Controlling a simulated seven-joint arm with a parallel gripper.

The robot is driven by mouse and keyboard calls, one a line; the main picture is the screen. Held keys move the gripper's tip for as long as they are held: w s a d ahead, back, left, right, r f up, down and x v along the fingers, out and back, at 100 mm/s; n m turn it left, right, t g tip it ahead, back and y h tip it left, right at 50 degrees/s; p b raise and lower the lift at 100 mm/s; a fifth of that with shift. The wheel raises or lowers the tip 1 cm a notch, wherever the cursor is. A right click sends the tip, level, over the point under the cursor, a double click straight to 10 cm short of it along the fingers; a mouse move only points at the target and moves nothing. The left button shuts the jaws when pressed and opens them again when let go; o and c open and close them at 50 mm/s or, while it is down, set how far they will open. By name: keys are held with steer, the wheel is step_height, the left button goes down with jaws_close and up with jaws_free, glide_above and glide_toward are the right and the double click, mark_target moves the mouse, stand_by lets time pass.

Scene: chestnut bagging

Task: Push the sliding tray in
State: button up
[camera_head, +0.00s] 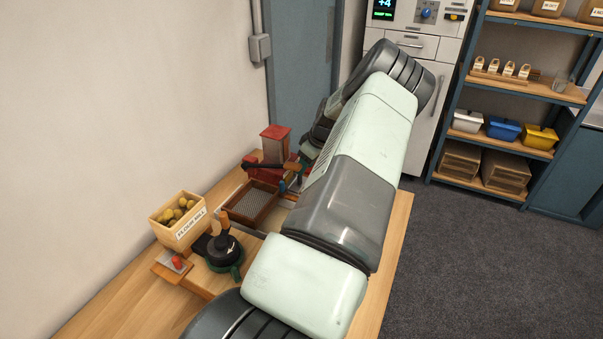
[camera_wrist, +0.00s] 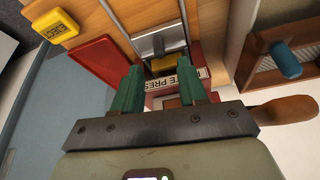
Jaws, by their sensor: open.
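A wooden-framed tray with a grey mesh floor (camera_head: 250,204) lies on the bench in front of a red machine (camera_head: 275,146). It looks like the sliding tray. Its wooden frame (camera_wrist: 257,60) also shows at the right of the wrist view, with a blue knob (camera_wrist: 286,61) in front of it. My gripper (camera_wrist: 160,80) is open, its two green fingers apart with nothing held between them. The fingers point at a red part with a partly hidden label reading "TE PRES" (camera_wrist: 188,77), left of the tray.
A wooden handle (camera_wrist: 287,109) sticks out at the right, near the gripper. A yellow eject button (camera_wrist: 53,26) is at upper left. A chestnut box (camera_head: 180,220) and a black round tool (camera_head: 223,250) stand nearer on the bench. The floor at right is clear.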

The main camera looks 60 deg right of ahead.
steer(key=v, duration=0.5)
